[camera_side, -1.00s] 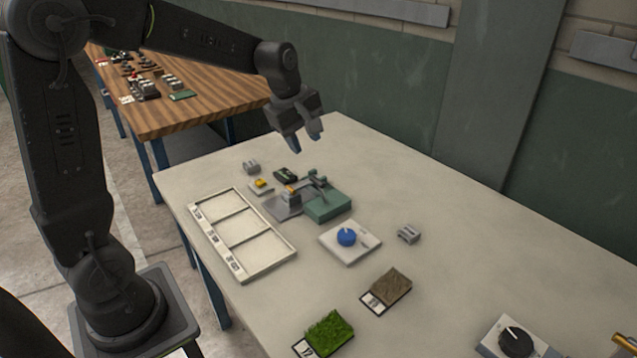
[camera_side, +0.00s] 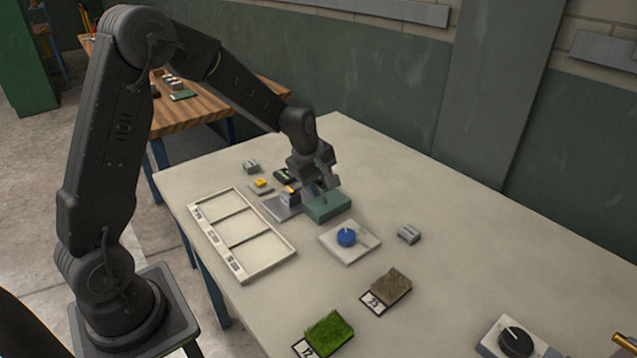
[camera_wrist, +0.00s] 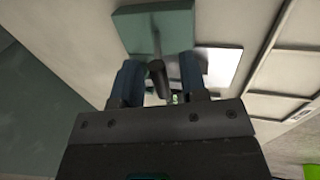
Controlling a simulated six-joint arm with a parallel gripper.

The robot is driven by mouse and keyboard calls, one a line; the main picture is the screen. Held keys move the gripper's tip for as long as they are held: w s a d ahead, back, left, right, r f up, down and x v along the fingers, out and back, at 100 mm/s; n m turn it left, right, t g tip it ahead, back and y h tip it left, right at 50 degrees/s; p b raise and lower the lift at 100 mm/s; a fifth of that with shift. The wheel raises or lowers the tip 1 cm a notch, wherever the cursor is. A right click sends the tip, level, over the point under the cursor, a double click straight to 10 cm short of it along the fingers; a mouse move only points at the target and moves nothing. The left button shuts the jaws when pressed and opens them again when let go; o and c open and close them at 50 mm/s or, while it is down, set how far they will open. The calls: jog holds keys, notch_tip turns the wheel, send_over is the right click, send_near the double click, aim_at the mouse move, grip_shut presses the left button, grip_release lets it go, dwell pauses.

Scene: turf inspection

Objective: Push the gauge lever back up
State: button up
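The gauge has a green block (camera_side: 328,207) beside a grey metal base plate (camera_side: 280,206) with a small brass-coloured part (camera_side: 291,189). In the side view my gripper (camera_side: 326,188) is down over the gauge and hides most of its lever. In the wrist view a dark round bar (camera_wrist: 157,72), which looks like the lever's handle, shows between the two fingers of my gripper (camera_wrist: 160,82). The fingers are apart, with small gaps beside the bar. The green block (camera_wrist: 152,27) lies beyond the fingertips. Whether a finger touches the lever, I cannot tell.
A white three-part tray (camera_side: 243,236) lies left of the gauge. A blue knob on a white plate (camera_side: 349,242), a yellow button (camera_side: 261,184), and a small grey block (camera_side: 409,235) are nearby. Turf samples (camera_side: 328,334) lie in front.

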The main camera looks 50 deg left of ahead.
jog(key=shift+f, duration=0.15)
jog(key=shift+c, duration=0.2)
grip_shut()
dwell(0.3)
